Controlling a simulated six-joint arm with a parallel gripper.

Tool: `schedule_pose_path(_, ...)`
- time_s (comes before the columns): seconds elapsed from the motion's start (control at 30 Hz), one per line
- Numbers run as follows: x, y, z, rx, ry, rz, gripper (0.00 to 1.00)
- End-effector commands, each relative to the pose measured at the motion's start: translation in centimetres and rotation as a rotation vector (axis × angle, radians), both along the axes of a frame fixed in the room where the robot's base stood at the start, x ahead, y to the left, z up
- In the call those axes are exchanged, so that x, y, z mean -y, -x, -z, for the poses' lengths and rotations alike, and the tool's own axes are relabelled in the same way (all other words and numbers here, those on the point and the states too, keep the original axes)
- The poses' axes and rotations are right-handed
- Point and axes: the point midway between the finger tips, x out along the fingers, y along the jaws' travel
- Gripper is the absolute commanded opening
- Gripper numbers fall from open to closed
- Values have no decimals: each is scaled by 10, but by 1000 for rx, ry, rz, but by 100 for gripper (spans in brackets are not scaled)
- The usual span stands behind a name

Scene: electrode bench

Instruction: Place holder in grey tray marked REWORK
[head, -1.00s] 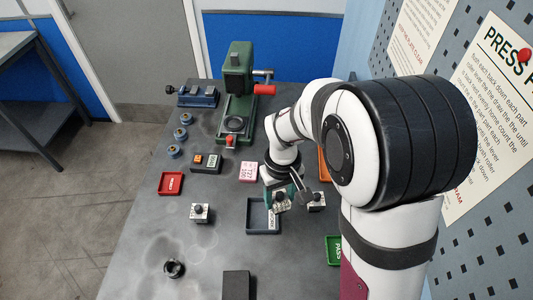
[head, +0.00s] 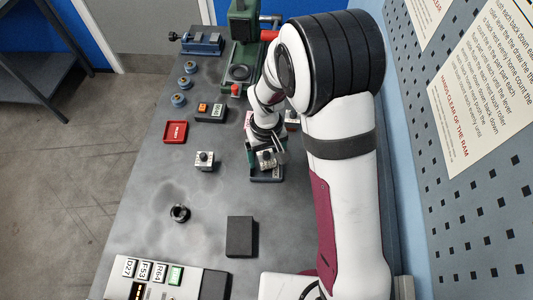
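The tray's label is partly covered and too small to read. A second holder (head: 205,160) stands upright on the bench to the left. Another similar block (head: 293,121) shows behind and right of my gripper, partly hidden by my arm.
A red tray (head: 175,132) and a button box (head: 210,113) lie to the left and behind. The green press (head: 243,60) and a blue vise (head: 201,43) stand at the back. A black block (head: 241,237), a black round part (head: 180,213) and a labelled panel (head: 150,275) are in front.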

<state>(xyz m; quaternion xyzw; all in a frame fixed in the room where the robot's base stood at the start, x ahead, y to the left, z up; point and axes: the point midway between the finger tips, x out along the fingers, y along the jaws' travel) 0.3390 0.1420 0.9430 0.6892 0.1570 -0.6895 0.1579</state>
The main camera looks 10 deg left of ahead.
Motion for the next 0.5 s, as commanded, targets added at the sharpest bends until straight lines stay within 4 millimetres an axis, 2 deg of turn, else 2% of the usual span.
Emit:
schedule_pose_path(0.27, 0, 0, -2, 1, 0, 0, 85)
schedule_pose_path(0.37, -1, -1, -17, 5, -2, 0, 85)
schedule_pose_path(0.5, -1, -1, -58, 7, -3, 0, 85)
